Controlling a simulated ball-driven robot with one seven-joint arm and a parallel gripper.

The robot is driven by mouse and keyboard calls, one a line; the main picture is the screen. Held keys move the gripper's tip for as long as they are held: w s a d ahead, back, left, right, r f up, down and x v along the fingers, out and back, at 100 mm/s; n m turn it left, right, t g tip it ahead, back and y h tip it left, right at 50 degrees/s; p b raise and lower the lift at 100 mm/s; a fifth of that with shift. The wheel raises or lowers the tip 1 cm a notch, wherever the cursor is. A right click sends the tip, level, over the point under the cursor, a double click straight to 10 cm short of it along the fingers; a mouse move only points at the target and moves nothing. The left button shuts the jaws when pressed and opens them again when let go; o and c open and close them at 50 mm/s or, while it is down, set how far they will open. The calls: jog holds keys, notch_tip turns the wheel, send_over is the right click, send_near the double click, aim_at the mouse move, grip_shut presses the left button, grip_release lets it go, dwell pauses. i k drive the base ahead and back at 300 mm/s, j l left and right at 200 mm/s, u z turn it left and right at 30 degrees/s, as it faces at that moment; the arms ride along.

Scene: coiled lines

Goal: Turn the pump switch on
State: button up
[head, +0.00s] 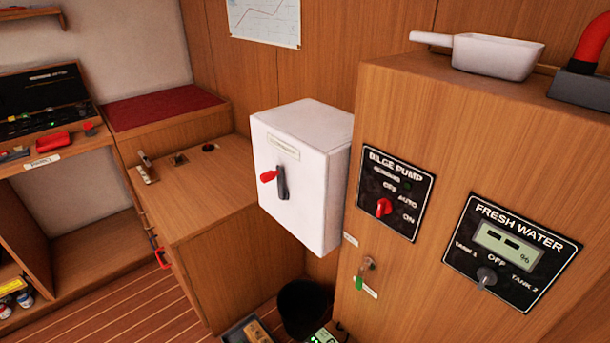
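The bilge pump panel (397,223) is a black plate on the front of the wooden cabinet, right of centre in the head view. Its red switch knob (383,207) stands below the labels, with OFF above it, AUTO to its upper right and ON to its lower right. The knob looks roughly upright, toward OFF, but it is too small to be sure. A small dark indicator (407,184) on the panel looks unlit. My gripper is not in view.
A white box (320,200) with a dark lever and red handle juts out just left of the panel. A fresh water panel (510,283) with a grey knob is to its right. A key with a green tag (361,277) hangs below. A white scoop (495,55) lies on top.

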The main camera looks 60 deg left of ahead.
aim_at(384, 207)
jog(key=u, duration=1.15)
